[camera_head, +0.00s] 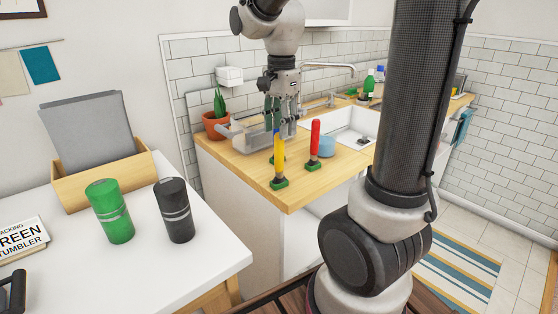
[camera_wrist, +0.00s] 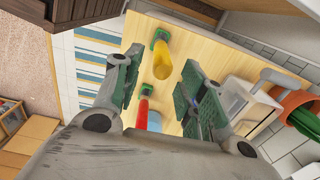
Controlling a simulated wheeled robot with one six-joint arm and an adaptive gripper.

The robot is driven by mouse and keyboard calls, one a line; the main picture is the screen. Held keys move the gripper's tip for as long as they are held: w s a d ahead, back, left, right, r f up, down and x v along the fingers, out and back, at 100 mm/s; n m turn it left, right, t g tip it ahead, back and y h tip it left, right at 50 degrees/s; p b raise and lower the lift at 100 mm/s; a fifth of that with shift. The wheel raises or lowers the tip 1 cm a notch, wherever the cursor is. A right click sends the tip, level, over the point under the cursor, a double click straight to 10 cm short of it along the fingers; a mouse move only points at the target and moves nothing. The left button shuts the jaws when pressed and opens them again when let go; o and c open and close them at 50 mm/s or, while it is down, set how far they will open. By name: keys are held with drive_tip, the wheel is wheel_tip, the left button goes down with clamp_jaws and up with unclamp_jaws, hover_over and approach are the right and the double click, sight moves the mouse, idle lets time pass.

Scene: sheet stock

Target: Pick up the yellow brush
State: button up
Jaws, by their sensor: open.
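The yellow brush (camera_head: 279,147) stands upright on the wooden counter near its front corner, handle up, with a green base. In the wrist view the yellow brush (camera_wrist: 172,66) appears between the open fingers, nearer their tips. My gripper (camera_head: 281,130) points down, open and empty, above and around the line of the yellow handle. The wrist view shows its two green-padded fingers (camera_wrist: 163,58) spread apart. I cannot tell whether a finger touches the handle.
A red brush (camera_head: 315,137) stands close to the right, and a light-blue round object (camera_head: 327,147) sits just behind it. A sink (camera_head: 352,120), potted cactus (camera_head: 217,124) and grey tray (camera_head: 243,138) are farther back. Green (camera_head: 110,211) and black (camera_head: 174,210) tumblers stand on the white table.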

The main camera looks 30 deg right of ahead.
drive_tip(key=shift+w+a+f+m, duration=0.1)
drive_tip(key=shift+w+f+m, duration=0.3)
drive_tip(key=shift+w, duration=0.15)
drive_tip(key=shift+w+f, duration=0.1)
drive_tip(key=shift+f, duration=0.25)
hover_over(279, 176)
drive_tip(key=w, duration=0.1)
drive_tip(key=shift+m, duration=0.3)
drive_tip(key=f, duration=0.7)
drive_tip(key=shift+d+f, duration=0.1)
drive_tip(key=shift+d, duration=0.2)
clamp_jaws()
